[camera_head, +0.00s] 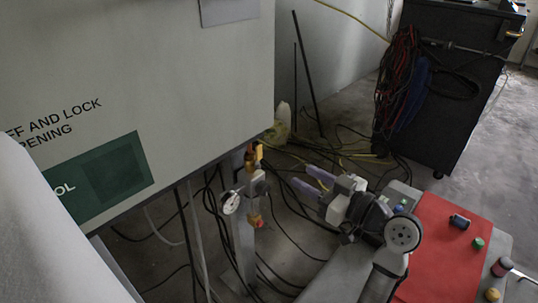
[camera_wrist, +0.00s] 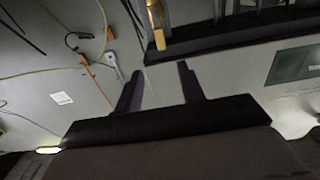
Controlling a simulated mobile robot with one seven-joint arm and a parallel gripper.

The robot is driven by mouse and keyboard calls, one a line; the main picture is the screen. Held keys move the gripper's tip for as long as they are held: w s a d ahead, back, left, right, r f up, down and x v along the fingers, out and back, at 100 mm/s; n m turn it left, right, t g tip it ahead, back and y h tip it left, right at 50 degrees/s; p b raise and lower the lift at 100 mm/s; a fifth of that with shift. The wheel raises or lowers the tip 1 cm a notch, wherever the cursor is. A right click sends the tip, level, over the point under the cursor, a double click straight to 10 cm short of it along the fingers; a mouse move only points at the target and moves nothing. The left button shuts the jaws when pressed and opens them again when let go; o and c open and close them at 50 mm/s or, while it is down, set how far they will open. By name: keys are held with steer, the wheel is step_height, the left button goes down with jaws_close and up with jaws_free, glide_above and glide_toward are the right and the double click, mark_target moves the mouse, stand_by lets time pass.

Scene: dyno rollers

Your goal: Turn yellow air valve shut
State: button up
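The yellow air valve (camera_head: 259,152) is a small yellow handle on a brass fitting beside the cabinet's lower right corner in the head view. In the wrist view a yellow handle (camera_wrist: 159,39), apparently the same valve, is near the top, beyond the fingertips. My gripper (camera_head: 301,175) is to the right of the valve in the head view, pointing toward it with a gap between. The wrist view shows its two dark fingers (camera_wrist: 160,68) apart with nothing between them. The exact angle of the handle is hard to tell.
A round gauge (camera_head: 231,202) and a red-tipped fitting (camera_head: 256,220) are below the valve. The large grey cabinet (camera_head: 130,70) overhangs at left. Cables run over the floor behind. A red mat (camera_head: 440,235) with small items lies at right, and a dark cart (camera_head: 450,80) stands behind.

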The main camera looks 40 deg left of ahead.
mark_target(260, 152)
steer(key=a, duration=0.4)
steer(key=a+p, duration=0.1)
steer(key=a, duration=0.3)
steer(key=w+a+p, duration=0.1)
steer(key=a, duration=0.4)
jaws_close()
